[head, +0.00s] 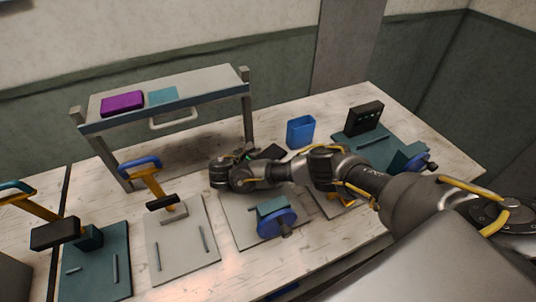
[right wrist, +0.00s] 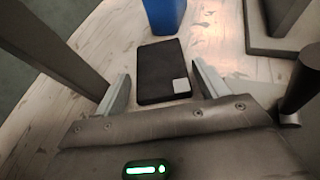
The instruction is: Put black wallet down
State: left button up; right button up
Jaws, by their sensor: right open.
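The black wallet (right wrist: 158,68) lies flat on the wooden worktop, with a small pale square at one corner. In the head view the wallet (head: 272,152) shows as a dark patch partly hidden behind my right arm. My right gripper (head: 246,157) is low over the bench at the wallet's left. In the right wrist view the fingers of the gripper (right wrist: 162,76) are spread, one to each side of the wallet's near part, with visible gaps. The wallet appears to rest on the bench. My left gripper is not in view.
A blue bin (head: 300,132) stands just behind the wallet. A raised shelf (head: 205,90) with a purple block (head: 122,102) is at the back left. Presses (head: 165,205) on plates stand in front, and a black box (head: 364,117) stands at the right.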

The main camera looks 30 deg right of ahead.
jog(key=p+v, duration=0.7)
jog(key=v, duration=0.2)
jog(key=shift+d+r, duration=0.1)
jog(key=shift+r, duration=0.05)
jog(key=shift+s+a+p, duration=0.15)
jog(key=shift+a+p, duration=0.15)
jog(key=shift+a, duration=0.2)
